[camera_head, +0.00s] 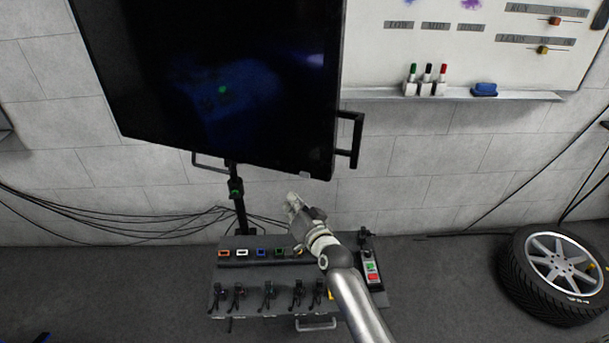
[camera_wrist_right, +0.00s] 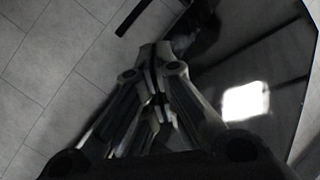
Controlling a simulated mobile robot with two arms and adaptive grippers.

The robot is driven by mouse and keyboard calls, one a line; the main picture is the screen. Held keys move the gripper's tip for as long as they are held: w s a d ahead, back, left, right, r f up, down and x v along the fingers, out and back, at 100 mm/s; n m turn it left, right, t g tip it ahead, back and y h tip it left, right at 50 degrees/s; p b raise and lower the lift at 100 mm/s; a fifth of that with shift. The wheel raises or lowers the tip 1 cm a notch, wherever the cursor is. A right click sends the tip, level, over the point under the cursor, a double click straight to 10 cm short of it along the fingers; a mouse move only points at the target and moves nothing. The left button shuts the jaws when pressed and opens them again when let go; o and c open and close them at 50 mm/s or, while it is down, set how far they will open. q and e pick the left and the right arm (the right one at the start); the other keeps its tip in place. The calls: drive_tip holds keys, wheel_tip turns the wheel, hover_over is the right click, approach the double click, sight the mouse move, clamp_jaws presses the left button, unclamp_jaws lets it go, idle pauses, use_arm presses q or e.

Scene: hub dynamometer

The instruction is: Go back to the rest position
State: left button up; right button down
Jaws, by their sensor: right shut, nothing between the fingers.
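My right gripper (camera_head: 293,203) is raised over the grey bench panel (camera_head: 240,274) in the head view, below the big dark screen (camera_head: 220,80). The right arm comes in from the bottom and covers part of the panel. In the right wrist view the gripper's fingers (camera_wrist_right: 155,60) are closed together with nothing between them. The screen (camera_wrist_right: 265,60) also fills the right side of that view. My left gripper is not seen in either view.
The panel carries coloured sockets, several black clamp-like parts and a box with green and red buttons (camera_head: 370,270). A wheel (camera_head: 550,272) stands at right. Cables (camera_head: 110,228) hang along the left wall.

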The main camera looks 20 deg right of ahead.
drive_tip(key=s+f+n+g+b, duration=0.1)
drive_tip(key=s+f+g, duration=0.2)
drive_tip(key=s+f, duration=0.65)
drive_tip(key=s+f+n+g+b, duration=0.15)
drive_tip(key=s+f, duration=0.35)
drive_tip(key=f, duration=1)
drive_tip(key=s+f+n+g+b, duration=0.15)
drive_tip(key=s+f+g, duration=0.25)
drive_tip(key=s+f, duration=0.55)
drive_tip(key=s+d+f+n+g, duration=0.1)
drive_tip(key=s+f+g, duration=0.1)
drive_tip(key=s+f, duration=0.4)
drive_tip(key=s+d+f+n+g+h+b, duration=0.1)
drive_tip(key=s+f, duration=0.6)
drive_tip(key=s, duration=0.9)
drive_tip(key=s+d+f+n+g+h, duration=0.1)
drive_tip(key=s+d+f+n+g, duration=0.1)
drive_tip(key=s+f, duration=0.5)
drive_tip(key=s+d+g, duration=0.1)
drive_tip(key=s, duration=0.4)
drive_tip(key=shift+d+g, duration=0.25)
drive_tip(key=shift+g, duration=0.1)
